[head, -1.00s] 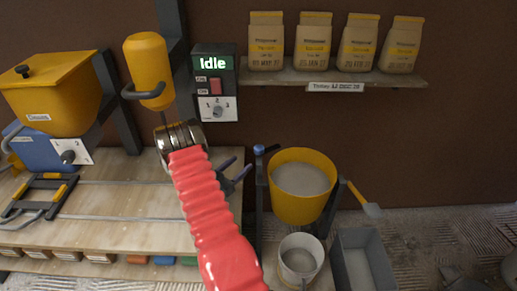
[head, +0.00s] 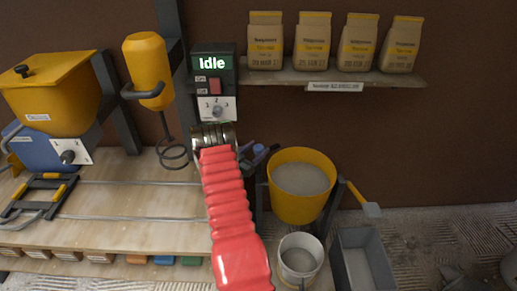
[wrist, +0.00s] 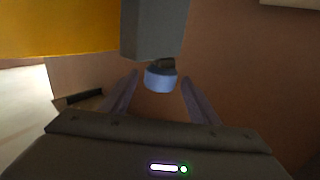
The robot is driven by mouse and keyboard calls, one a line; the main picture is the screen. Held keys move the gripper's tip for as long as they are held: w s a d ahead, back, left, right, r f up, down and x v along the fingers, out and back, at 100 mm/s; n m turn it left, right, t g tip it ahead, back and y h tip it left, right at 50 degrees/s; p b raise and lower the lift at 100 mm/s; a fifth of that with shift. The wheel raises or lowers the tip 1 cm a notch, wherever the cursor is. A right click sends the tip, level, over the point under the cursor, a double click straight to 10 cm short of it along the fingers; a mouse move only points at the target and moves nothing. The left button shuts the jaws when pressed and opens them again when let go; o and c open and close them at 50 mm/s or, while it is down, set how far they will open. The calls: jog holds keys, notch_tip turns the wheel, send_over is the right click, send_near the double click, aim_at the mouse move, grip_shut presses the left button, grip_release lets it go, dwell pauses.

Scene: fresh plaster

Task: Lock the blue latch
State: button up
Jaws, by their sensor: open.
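The blue latch (wrist: 160,79) is a small blue cap on a dark stem at the end of a grey post (wrist: 153,28) in the wrist view. It shows between the two fingers of my gripper (wrist: 160,84), with space on both sides. In the head view the latch (head: 258,149) is a small blue spot beside the yellow bucket (head: 301,209), partly hidden by my gripper (head: 257,155). My gripper is open and empty. Whether the latch lies fully between the fingertips in depth, I cannot tell.
A yellow mixer (head: 149,72) with a coiled whisk hangs left of my arm. A control box (head: 214,80) reads "Idle" above my wrist. A white bucket (head: 300,263) and a grey trough (head: 361,262) stand at the lower right. Paper bags line the shelf (head: 350,78).

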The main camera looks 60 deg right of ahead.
jog(key=shift+s+d, duration=0.1)
jog(key=shift+d, duration=0.55)
jog(key=shift+c, duration=0.3)
grip_shut()
